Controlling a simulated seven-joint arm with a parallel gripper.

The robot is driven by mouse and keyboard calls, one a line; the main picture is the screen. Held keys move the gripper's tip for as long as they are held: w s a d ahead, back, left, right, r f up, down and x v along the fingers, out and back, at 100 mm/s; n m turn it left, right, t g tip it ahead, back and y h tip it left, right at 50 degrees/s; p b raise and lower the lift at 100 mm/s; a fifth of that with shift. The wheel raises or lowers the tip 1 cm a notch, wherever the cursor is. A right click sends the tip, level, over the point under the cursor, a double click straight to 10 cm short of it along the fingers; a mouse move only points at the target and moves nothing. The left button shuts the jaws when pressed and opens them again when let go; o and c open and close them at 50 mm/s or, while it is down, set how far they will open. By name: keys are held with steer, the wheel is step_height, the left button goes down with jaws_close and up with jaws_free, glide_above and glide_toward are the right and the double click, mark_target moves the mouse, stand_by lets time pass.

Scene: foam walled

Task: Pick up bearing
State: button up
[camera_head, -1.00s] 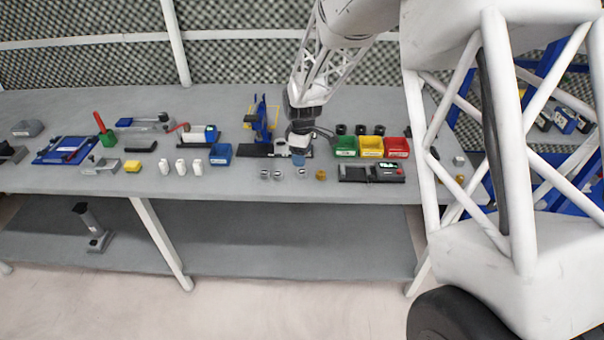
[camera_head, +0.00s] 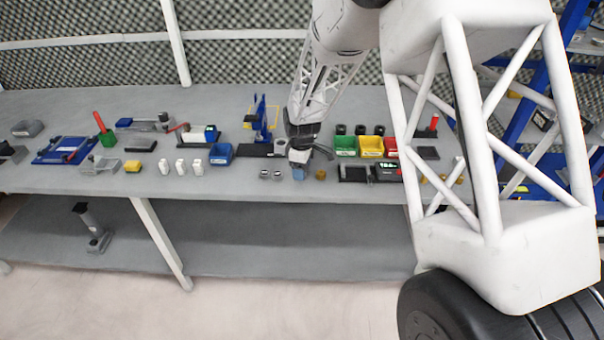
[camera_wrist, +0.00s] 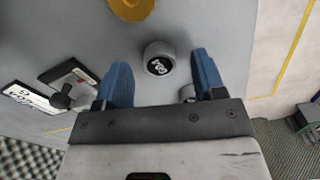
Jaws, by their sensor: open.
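My gripper (camera_wrist: 160,85) is open, with its two blue fingers spread apart. A second round metal part (camera_wrist: 187,93) is partly hidden by the right finger. In the head view my gripper (camera_head: 299,172) is low over the front of the grey bench and hides what is under it. Two small silver parts (camera_head: 271,175) stand to its left.
A gold round part (camera_head: 320,174) stands just right of my gripper; it also shows in the wrist view (camera_wrist: 132,8). Green (camera_head: 345,147), yellow (camera_head: 371,147) and red bins stand behind to the right. A blue stand (camera_head: 260,118) is behind. The front bench edge is close.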

steer(key=shift+f, duration=0.45)
steer(key=c, duration=1.1)
steer(key=shift+r, duration=0.1)
steer(key=shift+r, duration=0.75)
step_height(320, 180, up, 2)
steer(key=shift+r, duration=0.1)
steer(key=s+d, duration=0.1)
steer(key=s, duration=0.4)
steer(key=s+d, duration=0.2)
steer(key=s, duration=0.3)
steer(key=s+d+r, duration=0.1)
steer(key=s, duration=0.4)
steer(key=shift+s+d, duration=0.15)
steer(key=shift+s, duration=0.05)
